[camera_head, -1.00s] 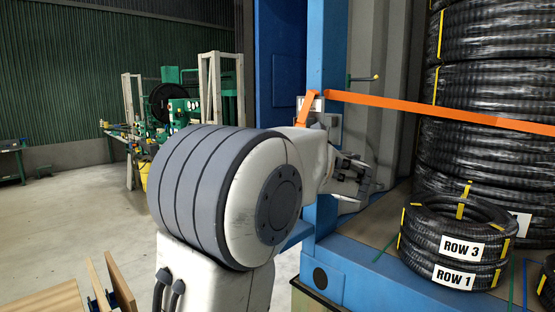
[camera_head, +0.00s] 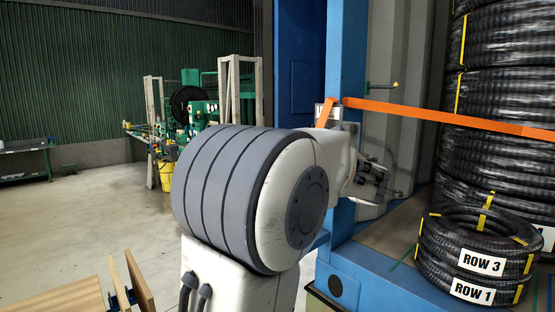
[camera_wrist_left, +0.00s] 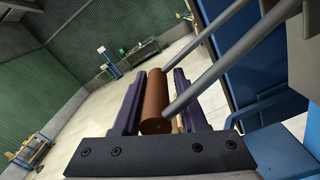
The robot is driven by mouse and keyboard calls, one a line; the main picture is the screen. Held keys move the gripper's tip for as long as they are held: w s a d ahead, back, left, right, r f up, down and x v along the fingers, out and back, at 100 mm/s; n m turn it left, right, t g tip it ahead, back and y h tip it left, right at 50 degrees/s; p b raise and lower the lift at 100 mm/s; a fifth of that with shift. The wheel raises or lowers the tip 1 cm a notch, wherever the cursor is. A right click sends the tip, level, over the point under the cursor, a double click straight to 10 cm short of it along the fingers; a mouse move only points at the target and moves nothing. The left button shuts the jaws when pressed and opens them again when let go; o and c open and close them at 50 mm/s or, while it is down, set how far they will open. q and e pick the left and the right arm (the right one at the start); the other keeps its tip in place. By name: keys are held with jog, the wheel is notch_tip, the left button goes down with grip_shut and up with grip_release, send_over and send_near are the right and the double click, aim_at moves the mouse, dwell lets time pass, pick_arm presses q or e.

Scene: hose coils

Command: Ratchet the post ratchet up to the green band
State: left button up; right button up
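The blue post (camera_head: 344,70) carries an orange strap (camera_head: 440,113) that runs right across the black hose stack. Where strap meets post there is a small white label (camera_head: 326,112), partly hidden. The ratchet body is hidden behind my arm in the head view. My left gripper (camera_head: 386,182) is right of the post's lower part. In the left wrist view, a brown cylindrical handle (camera_wrist_left: 156,105) on two grey bars (camera_wrist_left: 205,85) lies between the purple fingers of my left gripper (camera_wrist_left: 160,85). A narrow gap seems to show on its right; grip is unclear. I see no green band. My right gripper is out of view.
A stack of black hose coils (camera_head: 505,95) stands at right, with smaller labelled coils (camera_head: 475,250) before it on the deck. A rod with a yellow knob (camera_head: 395,86) sticks out right of the post. Open floor (camera_head: 90,215) lies left.

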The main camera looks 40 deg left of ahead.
pick_arm(q)
jog(key=s+d+b, duration=0.1)
jog(key=d+b, duration=0.3)
jog(key=d, duration=0.6)
jog(key=shift+d+b, duration=0.25)
jog(key=shift+b, duration=0.05)
jog(key=shift+f, duration=0.15)
dwell(0.3)
